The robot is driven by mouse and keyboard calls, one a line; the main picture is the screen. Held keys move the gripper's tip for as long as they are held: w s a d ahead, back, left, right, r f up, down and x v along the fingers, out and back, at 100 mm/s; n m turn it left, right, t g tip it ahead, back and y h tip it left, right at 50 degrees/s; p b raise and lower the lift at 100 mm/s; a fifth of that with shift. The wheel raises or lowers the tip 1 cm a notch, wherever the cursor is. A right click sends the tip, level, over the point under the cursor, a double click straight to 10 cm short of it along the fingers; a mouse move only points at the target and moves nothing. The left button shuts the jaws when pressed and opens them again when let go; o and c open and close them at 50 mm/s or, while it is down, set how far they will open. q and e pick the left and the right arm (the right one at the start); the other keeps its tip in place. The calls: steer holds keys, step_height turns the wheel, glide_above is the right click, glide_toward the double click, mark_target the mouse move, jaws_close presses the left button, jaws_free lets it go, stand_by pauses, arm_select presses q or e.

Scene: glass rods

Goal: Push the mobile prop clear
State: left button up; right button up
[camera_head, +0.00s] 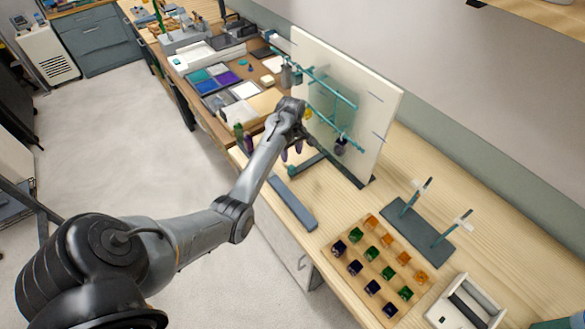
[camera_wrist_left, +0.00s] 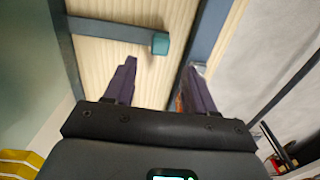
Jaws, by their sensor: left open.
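A likely mobile prop is a slim dark grey bar (camera_head: 308,162) with a teal end block, lying on the wooden bench in front of the upright white panel. In the left wrist view the teal end block (camera_wrist_left: 160,43) lies just beyond my fingers, between their lines, with clear space around it. My left gripper (camera_head: 291,153) is over the bench by the teal end. Its purple fingers (camera_wrist_left: 158,78) are apart with nothing between them. I cannot tell its exact height above the bench. My right gripper is in neither view.
The white panel (camera_head: 385,105) carries teal rods (camera_head: 325,85) and a translucent sheet. A flat blue-grey strip (camera_head: 292,203) lies along the front edge. To the right are a wooden block tray (camera_head: 343,262), a two-post stand (camera_head: 412,224) and a white box (camera_head: 491,290).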

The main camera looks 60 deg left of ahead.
mark_target(291, 167)
arm_select(q)
step_height(291, 167, down, 9)
stand_by(0.4)
jaws_close()
stand_by(0.4)
